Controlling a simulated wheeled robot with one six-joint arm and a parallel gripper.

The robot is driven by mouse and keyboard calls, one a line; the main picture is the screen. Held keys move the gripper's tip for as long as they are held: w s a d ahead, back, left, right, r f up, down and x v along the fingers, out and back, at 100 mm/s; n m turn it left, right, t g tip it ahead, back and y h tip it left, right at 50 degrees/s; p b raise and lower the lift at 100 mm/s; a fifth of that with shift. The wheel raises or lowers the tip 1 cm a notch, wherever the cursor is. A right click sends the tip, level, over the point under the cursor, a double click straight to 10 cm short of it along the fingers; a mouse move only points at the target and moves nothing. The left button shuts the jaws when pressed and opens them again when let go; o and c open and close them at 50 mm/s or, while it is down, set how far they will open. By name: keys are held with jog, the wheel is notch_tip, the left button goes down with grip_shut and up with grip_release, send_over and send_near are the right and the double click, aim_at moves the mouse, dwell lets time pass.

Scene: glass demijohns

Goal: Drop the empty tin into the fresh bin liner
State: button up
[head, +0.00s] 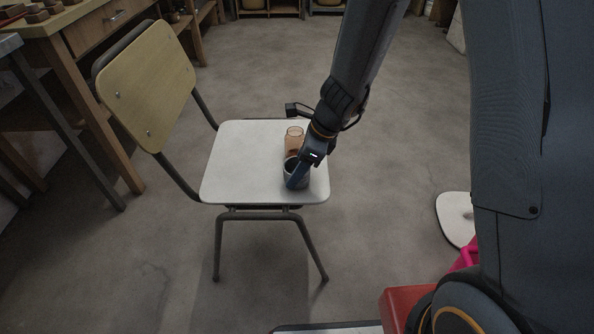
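A dark grey tin (303,180), open at the top, stands upright on the white seat of a chair (240,160), near the seat's right front corner. My gripper (298,178) reaches down to it from the upper right. One bluish finger crosses the tin's near side; the other finger is hidden. I cannot tell whether the fingers press on the tin. The inside of the tin is mostly hidden. No bin liner can be made out for certain. A bright pink edge (467,257) shows at the right, mostly hidden by my own arm.
An amber see-through jar (294,137) stands close behind the tin. The chair's wooden backrest (148,85) rises at the left. A wooden workbench (75,35) is at the upper left. A white rounded object (453,215) is on the right. The floor around the chair is clear.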

notch_tip(320, 180, up, 10)
jog(key=p, duration=0.4)
jog(key=shift+f, duration=0.2)
